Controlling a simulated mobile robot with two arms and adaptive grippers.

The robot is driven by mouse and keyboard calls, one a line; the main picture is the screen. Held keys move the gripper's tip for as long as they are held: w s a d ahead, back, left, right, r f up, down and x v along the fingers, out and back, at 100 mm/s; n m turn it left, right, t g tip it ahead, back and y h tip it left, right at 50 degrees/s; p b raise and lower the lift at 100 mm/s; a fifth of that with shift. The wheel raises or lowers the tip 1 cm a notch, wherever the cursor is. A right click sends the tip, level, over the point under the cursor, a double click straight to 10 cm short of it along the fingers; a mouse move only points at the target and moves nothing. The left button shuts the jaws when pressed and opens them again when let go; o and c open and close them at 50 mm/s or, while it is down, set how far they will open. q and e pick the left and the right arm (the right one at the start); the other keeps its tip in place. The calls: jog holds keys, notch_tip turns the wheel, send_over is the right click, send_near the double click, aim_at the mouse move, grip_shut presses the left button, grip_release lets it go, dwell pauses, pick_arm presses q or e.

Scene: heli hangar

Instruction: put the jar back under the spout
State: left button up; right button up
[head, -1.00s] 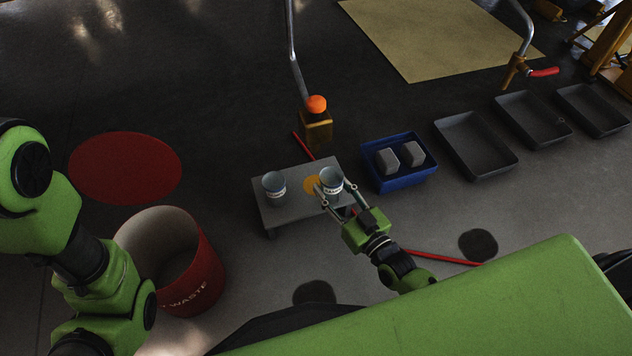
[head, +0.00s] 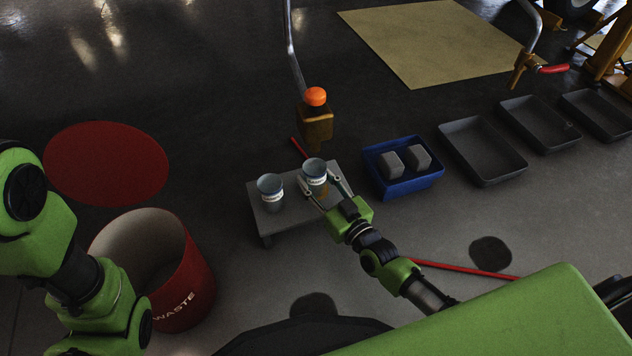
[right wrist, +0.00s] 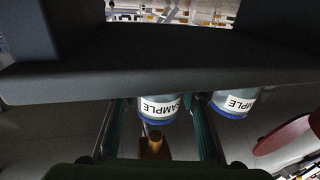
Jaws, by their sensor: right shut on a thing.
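My right gripper (head: 326,194) is shut on a jar (head: 315,170), grey with a white label. The brass spout block (head: 315,124) with an orange knob (head: 316,97) is just behind the jar. A second jar (head: 270,188) stands to its left. In the right wrist view the held jar (right wrist: 158,107) shows a SAMPLE label between the fingers. My left gripper is out of view.
A blue bin (head: 404,186) with two grey blocks is right of the stand. Dark empty trays (head: 481,150) lie farther right. A red waste bin (head: 190,290) stands at the front left, and a red disc (head: 105,163) lies on the floor behind it.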

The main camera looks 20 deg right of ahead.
jog(key=shift+f, duration=0.1)
jog(key=o, duration=1.1)
jog(key=shift+r, duration=0.2)
jog(key=shift+p+v, duration=3.05)
jog(key=shift+v, duration=3)
